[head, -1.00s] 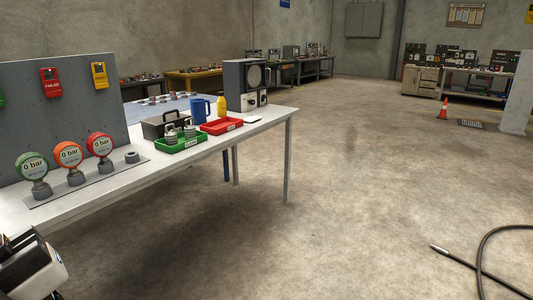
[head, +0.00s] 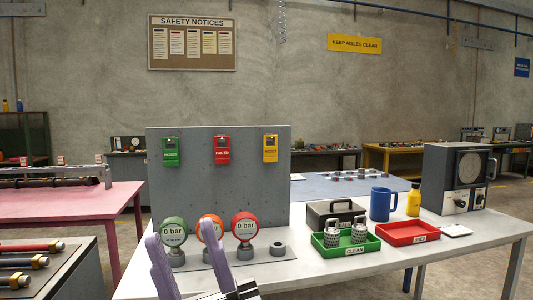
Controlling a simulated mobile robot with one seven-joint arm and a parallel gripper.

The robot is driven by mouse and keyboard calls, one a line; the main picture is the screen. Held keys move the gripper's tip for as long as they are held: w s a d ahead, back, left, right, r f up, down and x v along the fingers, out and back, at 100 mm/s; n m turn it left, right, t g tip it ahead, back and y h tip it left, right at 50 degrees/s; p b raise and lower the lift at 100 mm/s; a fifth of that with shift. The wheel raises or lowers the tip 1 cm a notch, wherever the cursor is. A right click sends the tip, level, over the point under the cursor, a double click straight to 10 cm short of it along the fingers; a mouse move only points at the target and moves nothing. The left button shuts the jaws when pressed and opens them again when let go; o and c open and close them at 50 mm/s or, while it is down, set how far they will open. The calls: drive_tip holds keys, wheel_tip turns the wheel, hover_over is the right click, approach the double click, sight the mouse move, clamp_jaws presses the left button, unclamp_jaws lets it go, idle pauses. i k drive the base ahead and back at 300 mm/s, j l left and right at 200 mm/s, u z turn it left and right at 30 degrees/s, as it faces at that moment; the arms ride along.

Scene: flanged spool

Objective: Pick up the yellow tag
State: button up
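The yellow tag (head: 270,148) hangs on the right part of the upright grey panel (head: 215,190), at the back of the white workbench. A red tag (head: 222,149) hangs left of it, and a green tag (head: 170,152) farther left. My gripper (head: 181,231) shows at the bottom of the head view, its two purple-grey fingers spread apart with nothing seen held between them. It is in front of the gauges, lower than the yellow tag and to its left, well apart from it. The lower part of my gripper is cut off by the frame edge.
Green, orange and red gauges (head: 245,228) stand before the panel, partly behind my fingers. To the right are a green tray (head: 345,250), a red tray (head: 407,241), a blue mug (head: 382,204) and a yellow bottle (head: 413,199). Space directly before the yellow tag looks clear.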

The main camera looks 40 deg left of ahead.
sight(270, 152)
drive_tip(key=i+l+u, duration=0.15)
drive_tip(key=i+u, duration=0.3)
drive_tip(key=i+l+u, duration=0.3)
drive_tip(key=u, duration=0.2)
drive_tip(key=i+l+u, duration=0.6)
drive_tip(key=l+u, duration=0.3)
drive_tip(key=i+l+u, duration=0.15)
drive_tip(key=l+u, duration=0.35)
drive_tip(key=l, duration=0.25)
